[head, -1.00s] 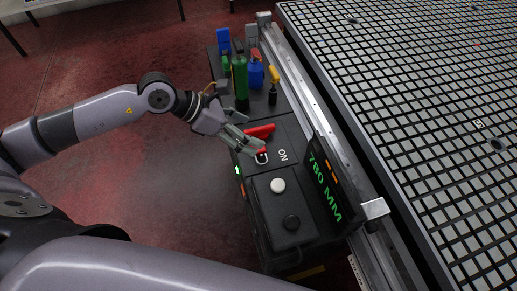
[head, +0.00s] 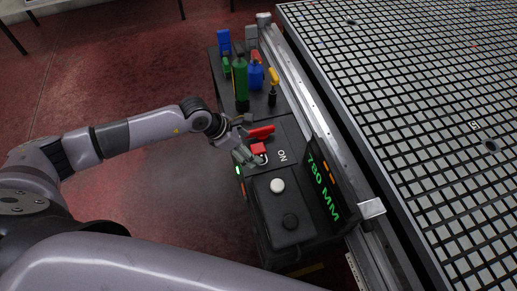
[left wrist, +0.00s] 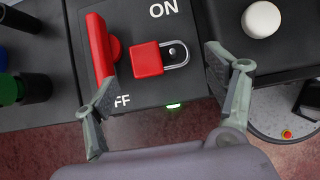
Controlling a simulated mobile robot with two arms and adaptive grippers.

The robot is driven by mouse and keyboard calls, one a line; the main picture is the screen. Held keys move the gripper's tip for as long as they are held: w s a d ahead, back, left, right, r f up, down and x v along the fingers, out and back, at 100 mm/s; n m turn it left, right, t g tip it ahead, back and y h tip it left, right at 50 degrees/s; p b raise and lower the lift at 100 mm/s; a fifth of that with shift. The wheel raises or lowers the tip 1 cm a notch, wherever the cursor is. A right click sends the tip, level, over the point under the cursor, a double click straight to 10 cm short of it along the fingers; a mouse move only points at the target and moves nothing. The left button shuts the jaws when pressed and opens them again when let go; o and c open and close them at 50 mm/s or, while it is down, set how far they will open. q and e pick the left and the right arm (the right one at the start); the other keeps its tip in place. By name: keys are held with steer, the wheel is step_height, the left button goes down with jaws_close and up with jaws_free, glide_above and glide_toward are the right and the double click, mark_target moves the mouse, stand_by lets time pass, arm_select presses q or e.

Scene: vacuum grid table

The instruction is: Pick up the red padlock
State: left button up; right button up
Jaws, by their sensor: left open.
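The red padlock (head: 258,149) lies on the dark control box next to a red switch handle (head: 261,132). In the left wrist view the padlock (left wrist: 147,59) shows its red body and a silver shackle around a small pin on the right. The red handle (left wrist: 101,50) stands to its left. My left gripper (head: 243,138) is open at the box's near edge. In the wrist view its two fingers (left wrist: 165,80) are spread wide, one on each side of the padlock, with nothing between them touching it. My right gripper is not in view.
Green (head: 240,80) and blue (head: 256,75) bottles stand behind. A metal rail and the grid table (head: 420,110) lie to the right.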

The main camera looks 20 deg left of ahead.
mark_target(260, 153)
arm_select(q)
steer(key=p+x, duration=0.1)
steer(key=x, duration=0.4)
steer(key=shift+d, duration=0.1)
steer(key=c, duration=1)
steer(key=shift+c, duration=0.2)
